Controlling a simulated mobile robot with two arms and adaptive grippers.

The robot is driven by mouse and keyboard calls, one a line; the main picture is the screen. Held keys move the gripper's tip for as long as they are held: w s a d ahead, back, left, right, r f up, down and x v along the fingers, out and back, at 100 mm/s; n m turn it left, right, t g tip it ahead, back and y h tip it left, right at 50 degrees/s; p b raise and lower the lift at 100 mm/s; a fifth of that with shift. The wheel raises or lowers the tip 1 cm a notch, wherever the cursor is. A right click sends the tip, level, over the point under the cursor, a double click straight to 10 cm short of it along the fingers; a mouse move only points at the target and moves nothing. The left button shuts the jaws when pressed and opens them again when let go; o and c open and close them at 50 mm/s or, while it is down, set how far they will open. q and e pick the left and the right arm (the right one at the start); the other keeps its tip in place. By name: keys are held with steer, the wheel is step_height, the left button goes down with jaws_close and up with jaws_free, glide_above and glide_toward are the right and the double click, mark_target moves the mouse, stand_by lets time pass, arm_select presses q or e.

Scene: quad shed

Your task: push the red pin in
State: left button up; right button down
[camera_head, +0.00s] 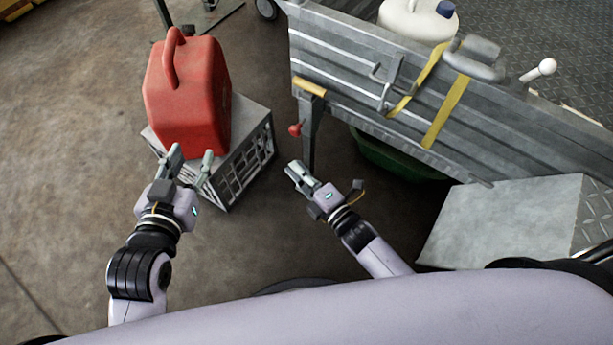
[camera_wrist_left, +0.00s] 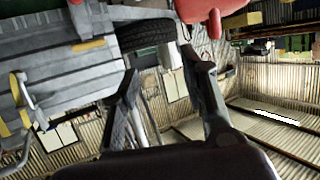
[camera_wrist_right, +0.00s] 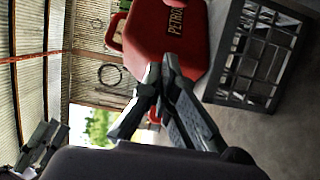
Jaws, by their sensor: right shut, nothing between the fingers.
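The red pin (camera_head: 295,130) shows as a small red knob beside the post (camera_head: 310,125) at the trailer's left corner. My right gripper (camera_head: 296,167) is shut and empty, a little nearer to me than the knob and apart from it. Its closed fingers also show in the right wrist view (camera_wrist_right: 160,68). A small red patch shows behind them there, and I cannot tell whether it is the pin. My left gripper (camera_head: 190,157) is open and empty in front of the petrol can. Its spread fingers show in the left wrist view (camera_wrist_left: 165,68).
A red petrol can (camera_head: 190,100) stands on a grey crate (camera_head: 245,160) to the left. The grey trailer side (camera_head: 350,60) with a yellow strap (camera_head: 445,110) fills the right. A green tub (camera_head: 395,160) and a pale metal block (camera_head: 500,220) lie below. Floor between crate and post is clear.

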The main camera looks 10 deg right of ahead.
arm_select(q)
steer(key=f, duration=0.1)
steer(key=s+f+g, duration=0.1)
steer(key=a+f+g, duration=0.1)
steer(key=shift+s+y, duration=0.3)
steer(key=shift+s, duration=0.1)
arm_select(e)
steer(key=v, duration=0.3)
steer(key=shift+s+d, duration=0.1)
steer(key=shift+s, duration=0.1)
arm_select(q)
steer(key=shift+d, duration=0.1)
